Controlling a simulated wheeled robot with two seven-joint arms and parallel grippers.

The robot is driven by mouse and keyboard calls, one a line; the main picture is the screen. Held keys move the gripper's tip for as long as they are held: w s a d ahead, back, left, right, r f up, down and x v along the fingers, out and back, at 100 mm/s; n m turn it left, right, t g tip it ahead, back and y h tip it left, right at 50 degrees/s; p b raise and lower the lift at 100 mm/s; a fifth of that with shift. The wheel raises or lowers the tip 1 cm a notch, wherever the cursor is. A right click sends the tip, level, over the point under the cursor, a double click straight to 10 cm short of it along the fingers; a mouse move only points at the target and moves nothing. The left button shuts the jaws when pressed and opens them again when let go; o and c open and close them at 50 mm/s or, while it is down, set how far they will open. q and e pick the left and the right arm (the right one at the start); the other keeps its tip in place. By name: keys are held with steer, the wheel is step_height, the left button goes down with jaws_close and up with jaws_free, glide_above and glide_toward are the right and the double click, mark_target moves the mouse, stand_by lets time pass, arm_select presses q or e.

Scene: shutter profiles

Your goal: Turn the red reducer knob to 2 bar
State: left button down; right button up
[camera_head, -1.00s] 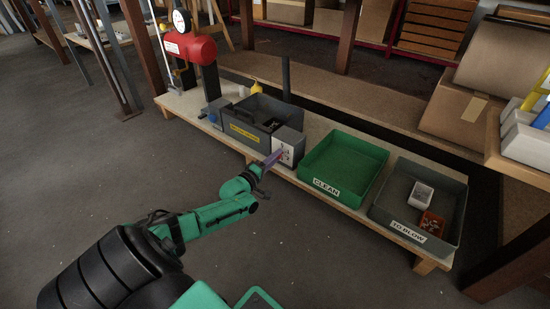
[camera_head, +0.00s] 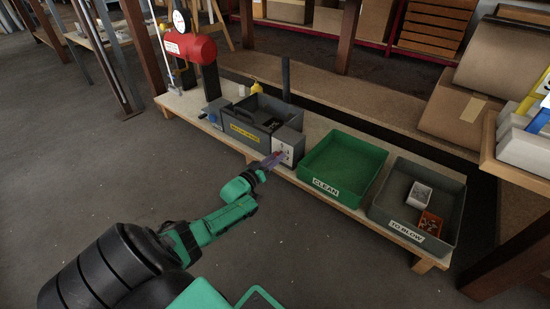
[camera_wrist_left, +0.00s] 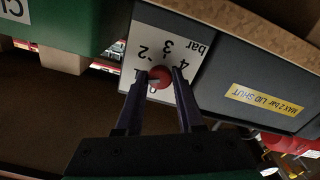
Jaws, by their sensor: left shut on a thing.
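The red reducer knob (camera_wrist_left: 160,78) sits on a white dial plate (camera_wrist_left: 166,28) printed with numbers and "bar", seen upside down in the left wrist view. The 2, 3 and 4 are readable. A pale mark shows on the knob's left side, but I cannot tell exactly which value it points at. My left gripper (camera_wrist_left: 154,76) is shut on the knob, one purple finger on each side. In the head view my left gripper (camera_head: 273,160) reaches the plate (camera_head: 287,152) on the grey box's front, and its fingers hide the knob. My right gripper is out of view.
The grey box (camera_head: 240,137) has a yellow label, reading "MAX 2 bar LID SHUT" in the wrist view. A green CLEAN tray (camera_head: 318,183) and a grey TO BLOW tray (camera_head: 385,211) stand to the right on the low bench. A red tank (camera_head: 198,48) with a gauge stands behind left.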

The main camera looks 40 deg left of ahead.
arm_select(q)
steer(key=m, duration=1)
steer(key=shift+d, duration=0.1)
steer(key=shift+m, duration=0.4)
steer(key=c, duration=0.5)
jaws_free()
steer(key=shift+c, duration=0.2)
